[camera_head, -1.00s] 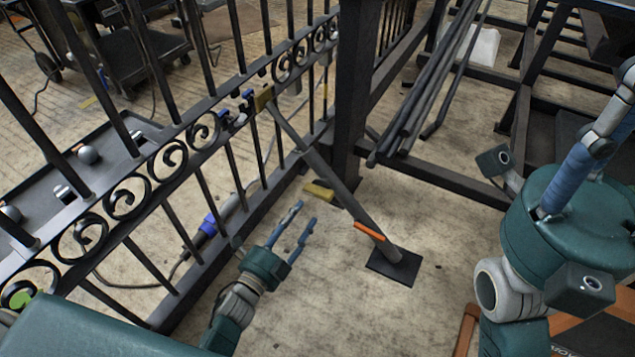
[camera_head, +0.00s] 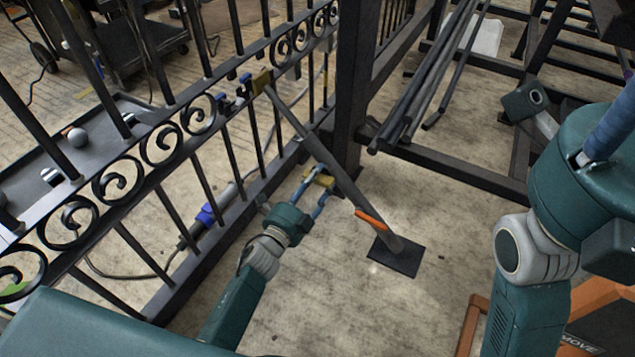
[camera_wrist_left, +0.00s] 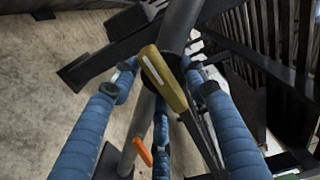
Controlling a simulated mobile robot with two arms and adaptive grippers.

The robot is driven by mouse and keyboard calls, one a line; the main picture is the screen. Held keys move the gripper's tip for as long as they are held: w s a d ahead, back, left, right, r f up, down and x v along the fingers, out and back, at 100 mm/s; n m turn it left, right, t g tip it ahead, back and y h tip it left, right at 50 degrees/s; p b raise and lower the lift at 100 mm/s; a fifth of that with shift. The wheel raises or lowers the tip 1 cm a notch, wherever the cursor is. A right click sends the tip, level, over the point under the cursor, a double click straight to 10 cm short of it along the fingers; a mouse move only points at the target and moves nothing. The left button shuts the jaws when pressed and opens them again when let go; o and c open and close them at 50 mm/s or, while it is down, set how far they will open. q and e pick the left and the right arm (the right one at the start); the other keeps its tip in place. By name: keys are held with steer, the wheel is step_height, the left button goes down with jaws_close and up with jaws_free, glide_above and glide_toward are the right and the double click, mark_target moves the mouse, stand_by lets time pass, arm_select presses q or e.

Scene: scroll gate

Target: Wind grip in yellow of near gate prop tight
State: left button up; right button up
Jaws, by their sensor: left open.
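The near gate prop (camera_head: 347,187) is a dark slanted tube running from the gate down to a square foot plate on the floor. Its yellow grip (camera_head: 327,181) sits partway along the tube, and an orange grip (camera_head: 371,220) sits lower down. My left gripper (camera_head: 318,184) is open, its blue fingers around or beside the yellow grip. In the left wrist view the yellow grip (camera_wrist_left: 163,78) lies between the spread fingers (camera_wrist_left: 155,92), with no clear contact. My right gripper (camera_head: 607,130) shows only partly at the right edge.
The black gate (camera_head: 150,150) with scrolls runs along the left, with a yellow bracket (camera_head: 261,82) at the prop's top. A dark post (camera_head: 352,90) stands behind the prop. Long dark bars (camera_head: 425,85) lie at upper right. Floor right of the foot plate (camera_head: 397,256) is clear.

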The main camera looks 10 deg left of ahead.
arm_select(q)
jaws_close()
steer(key=shift+n, duration=0.3)
